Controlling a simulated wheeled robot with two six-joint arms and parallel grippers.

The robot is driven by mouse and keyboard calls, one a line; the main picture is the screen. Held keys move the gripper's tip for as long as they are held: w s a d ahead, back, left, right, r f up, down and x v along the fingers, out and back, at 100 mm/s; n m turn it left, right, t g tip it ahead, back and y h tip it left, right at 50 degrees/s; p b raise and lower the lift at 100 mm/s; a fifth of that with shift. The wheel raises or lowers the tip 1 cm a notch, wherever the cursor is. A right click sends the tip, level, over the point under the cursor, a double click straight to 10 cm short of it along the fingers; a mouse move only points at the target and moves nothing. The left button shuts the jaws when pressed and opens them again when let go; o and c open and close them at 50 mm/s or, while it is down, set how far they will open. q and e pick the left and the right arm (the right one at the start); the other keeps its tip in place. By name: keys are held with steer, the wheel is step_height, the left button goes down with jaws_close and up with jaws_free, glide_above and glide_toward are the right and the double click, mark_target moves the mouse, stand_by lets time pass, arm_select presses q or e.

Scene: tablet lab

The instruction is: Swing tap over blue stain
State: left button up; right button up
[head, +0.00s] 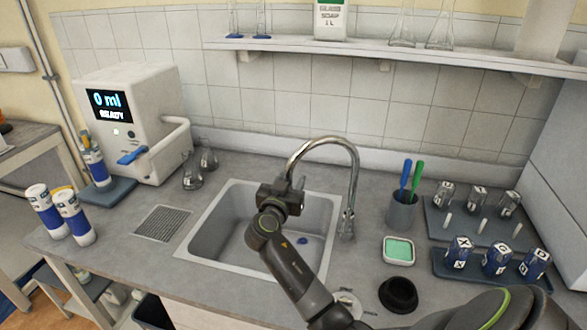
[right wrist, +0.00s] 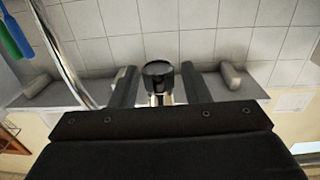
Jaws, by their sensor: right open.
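The chrome tap (head: 355,170) rises at the sink's right side and arches left over the basin. The blue stain (head: 302,240) is a small spot on the floor of the sink (head: 225,220). My right gripper (head: 290,184) is over the sink at the spout's end, left of and above the stain. In the right wrist view, a dark-tipped cylinder, apparently the spout end (right wrist: 158,75), stands between the two open fingers (right wrist: 158,88). Whether they touch it, I cannot tell. The tap's tube (right wrist: 62,50) curves past at the left there. My left gripper is not in view.
Right of the sink are a brush cup (head: 402,212), a green sponge dish (head: 398,250), a black round object (head: 398,294) and trays with several labelled jars (head: 497,258). A white dispenser (head: 135,120) and small flasks (head: 191,176) stand left. A shelf (head: 400,52) runs above.

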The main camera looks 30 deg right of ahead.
steer(key=shift+w+d, duration=0.15)
steer(key=shift+d, duration=0.05)
steer(key=shift+r, duration=0.1)
steer(key=shift+a, duration=0.15)
jaws_close()
